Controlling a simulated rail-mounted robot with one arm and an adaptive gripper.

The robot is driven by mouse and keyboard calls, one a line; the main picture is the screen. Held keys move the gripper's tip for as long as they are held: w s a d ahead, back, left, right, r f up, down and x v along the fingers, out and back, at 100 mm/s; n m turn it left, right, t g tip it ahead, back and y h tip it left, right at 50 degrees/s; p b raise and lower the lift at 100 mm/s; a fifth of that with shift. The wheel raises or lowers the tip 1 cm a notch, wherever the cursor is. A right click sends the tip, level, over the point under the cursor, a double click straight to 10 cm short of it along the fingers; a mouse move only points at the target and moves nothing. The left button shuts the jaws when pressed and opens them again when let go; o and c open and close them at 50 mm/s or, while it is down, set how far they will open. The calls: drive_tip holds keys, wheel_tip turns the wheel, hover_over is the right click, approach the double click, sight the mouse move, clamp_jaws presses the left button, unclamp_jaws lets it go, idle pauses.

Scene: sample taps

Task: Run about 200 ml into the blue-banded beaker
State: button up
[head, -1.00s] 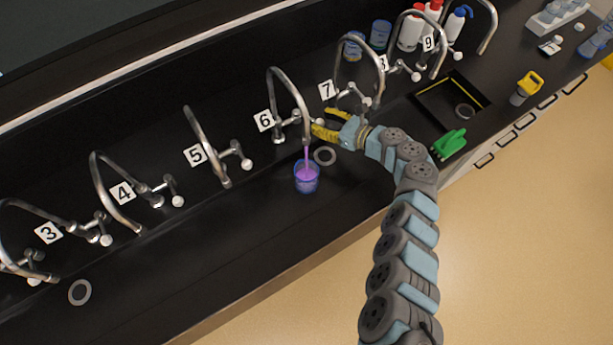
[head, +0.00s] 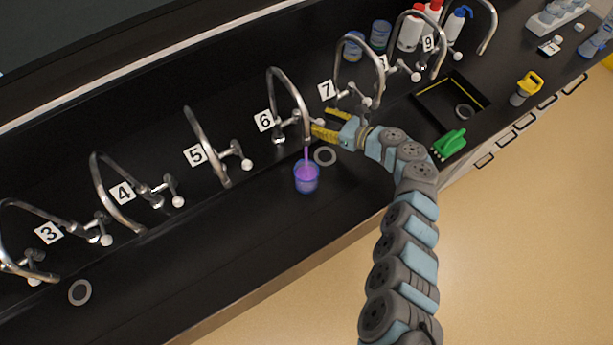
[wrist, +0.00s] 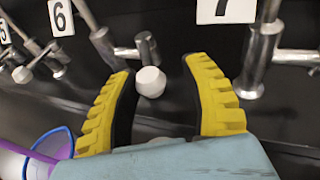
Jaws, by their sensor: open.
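The blue-banded beaker (head: 306,178) stands under the spout of tap 6 (head: 290,90). A purple stream (head: 306,154) runs from the spout into it, and purple liquid shows inside; I cannot read its level. The beaker's edge also shows at the lower left of the wrist view (wrist: 42,158). My gripper (head: 322,122) is open beside tap 6. In the wrist view its yellow fingers (wrist: 160,85) stand apart on either side of the white tap knob (wrist: 150,81), with no clear contact.
Taps 5 (head: 208,145) and 7 (head: 362,68) stand on either side. A grey ring (head: 325,156) lies right of the beaker. A sink (head: 440,92), a green object (head: 449,145) and a yellow-handled object (head: 526,88) are to the right.

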drive_tip(key=shift+s+a+r, duration=0.1)
drive_tip(key=shift+r, duration=0.05)
drive_tip(key=shift+s+a+r+p, duration=0.1)
drive_tip(key=shift+s+a+p, duration=0.15)
drive_tip(key=shift+p, duration=0.75)
drive_tip(key=p, duration=0.1)
drive_tip(key=s+a+p, duration=0.1)
drive_tip(key=s+p, duration=0.1)
drive_tip(key=shift+s+a+f, duration=0.15)
drive_tip(key=shift+a+f, duration=0.05)
drive_tip(key=shift+f, duration=0.05)
drive_tip(key=shift+s+r+p, duration=0.1)
drive_tip(key=shift+p, duration=0.4)
